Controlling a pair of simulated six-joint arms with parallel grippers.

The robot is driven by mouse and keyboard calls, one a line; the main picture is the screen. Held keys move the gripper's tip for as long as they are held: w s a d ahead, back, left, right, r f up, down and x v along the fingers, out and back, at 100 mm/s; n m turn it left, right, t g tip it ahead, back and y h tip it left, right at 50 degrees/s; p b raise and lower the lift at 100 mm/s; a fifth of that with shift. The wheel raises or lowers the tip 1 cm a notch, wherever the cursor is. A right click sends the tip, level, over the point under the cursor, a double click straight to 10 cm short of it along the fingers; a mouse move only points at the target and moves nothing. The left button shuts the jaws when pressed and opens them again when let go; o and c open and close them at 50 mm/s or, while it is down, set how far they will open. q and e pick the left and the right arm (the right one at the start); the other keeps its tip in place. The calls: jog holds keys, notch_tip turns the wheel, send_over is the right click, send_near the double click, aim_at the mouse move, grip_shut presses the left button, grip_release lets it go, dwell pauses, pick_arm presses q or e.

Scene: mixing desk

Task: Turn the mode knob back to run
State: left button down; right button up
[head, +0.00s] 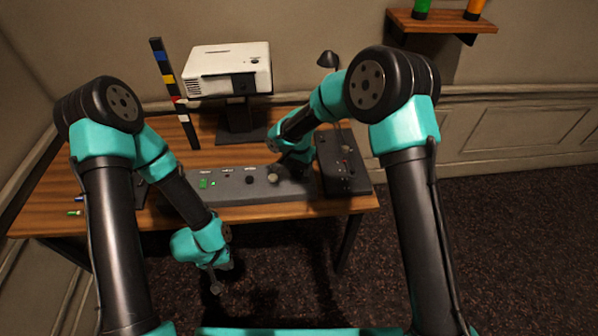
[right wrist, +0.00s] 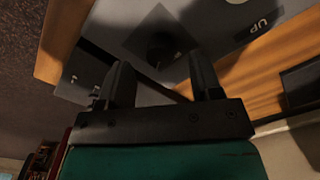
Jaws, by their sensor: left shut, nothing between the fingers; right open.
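A long grey control panel (head: 225,190) lies along the desk's front edge, with a lit green button, a black knob (head: 250,179) and a pale knob (head: 272,178). Their labels are too small to read. My right gripper (head: 287,163) is low over the panel's right end. In the right wrist view its open fingers (right wrist: 162,80) point toward a dark round knob (right wrist: 163,48) on a grey square, with nothing gripped. I cannot tell whether this is the mode knob. My left gripper (head: 215,286) is shut and empty, hanging in front of the desk.
A dark box (head: 345,178) with small controls stands right of the panel. A white projector (head: 228,70) on a dark stand and a colour-banded upright strip (head: 172,95) are behind. Small markers (head: 76,206) lie at the left.

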aim_at(299, 175)
jog(key=m, duration=0.4)
jog(key=shift+m, duration=0.3)
jog(key=shift+f, duration=1.3)
